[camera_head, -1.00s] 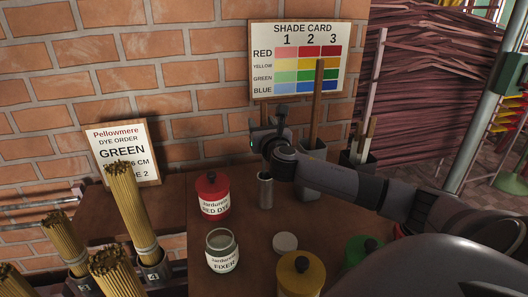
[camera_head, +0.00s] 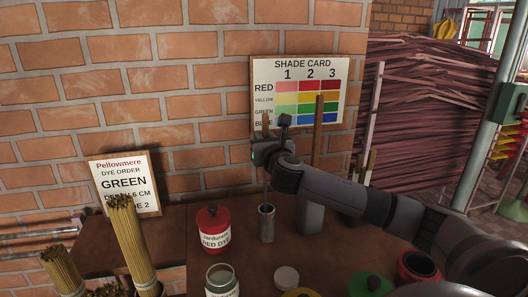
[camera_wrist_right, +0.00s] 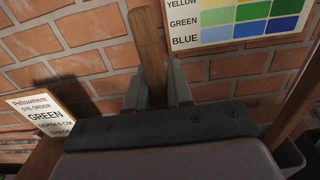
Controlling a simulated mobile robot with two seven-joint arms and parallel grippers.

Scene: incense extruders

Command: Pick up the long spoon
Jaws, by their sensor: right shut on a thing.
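My right gripper (camera_head: 265,153) is shut on the wooden handle of the long spoon (camera_head: 266,123), whose top sticks up above the jaws. In the right wrist view the handle (camera_wrist_right: 148,48) stands between the two fingers (camera_wrist_right: 160,88), tilted slightly. Below the gripper a thin shaft hangs down toward the metal cup (camera_head: 266,224) on the table. The spoon's lower end is not visible; I cannot tell whether it is still inside the cup. My left gripper is out of view.
The red dye jar (camera_head: 213,230) and fixer jar (camera_head: 221,281) stand left of and in front of the cup. A grey holder (camera_head: 311,215) with a tall wooden stick stands just right. The order card (camera_head: 125,183) leans on the brick wall; the shade card (camera_head: 297,92) is behind the gripper.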

